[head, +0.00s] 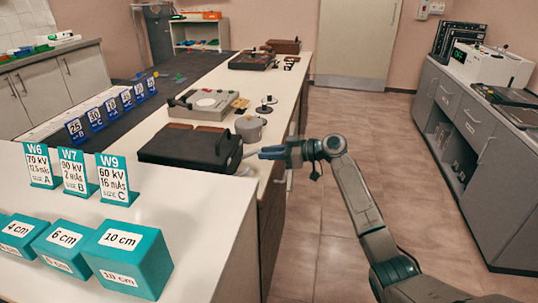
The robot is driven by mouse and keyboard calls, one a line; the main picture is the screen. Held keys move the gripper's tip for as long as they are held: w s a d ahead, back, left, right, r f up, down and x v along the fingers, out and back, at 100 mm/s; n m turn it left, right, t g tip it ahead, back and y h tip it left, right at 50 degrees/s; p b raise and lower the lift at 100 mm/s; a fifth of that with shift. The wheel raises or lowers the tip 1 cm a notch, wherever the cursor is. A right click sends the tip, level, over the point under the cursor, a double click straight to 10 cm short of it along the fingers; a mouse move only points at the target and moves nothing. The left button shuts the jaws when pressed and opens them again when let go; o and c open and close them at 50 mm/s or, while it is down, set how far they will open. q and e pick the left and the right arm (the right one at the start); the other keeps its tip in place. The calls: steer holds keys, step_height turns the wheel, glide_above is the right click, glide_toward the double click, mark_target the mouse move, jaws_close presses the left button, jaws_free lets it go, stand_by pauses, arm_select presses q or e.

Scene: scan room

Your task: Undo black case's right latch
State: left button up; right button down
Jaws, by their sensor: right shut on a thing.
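The black case (185,147) lies flat and closed on the white counter in the head view. My right gripper (262,153) reaches in from the right, level with the case's right end, over the counter's edge. It is shut at the case's right latch; the latch itself is too small and too covered by the fingers to make out. My left gripper is not in view.
A grey round pot (249,128) stands just behind the case's right end. A grey device (204,104) lies farther back. Teal blocks (127,262) and sign cards (75,172) fill the near left counter. The floor (300,225) at the right is clear.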

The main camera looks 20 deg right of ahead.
stand_by(0.3)
steer(key=c, duration=1.2)
jaws_free()
steer(key=shift+c, duration=0.2)
steer(key=shift+s+d, duration=0.15)
steer(key=shift+d, duration=0.1)
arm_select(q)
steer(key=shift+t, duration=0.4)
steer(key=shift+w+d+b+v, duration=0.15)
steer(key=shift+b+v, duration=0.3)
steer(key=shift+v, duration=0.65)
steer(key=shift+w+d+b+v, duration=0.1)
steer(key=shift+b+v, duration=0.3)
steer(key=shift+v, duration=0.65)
arm_select(e)
steer(key=v, duration=1)
steer(key=shift+s+d, duration=0.1)
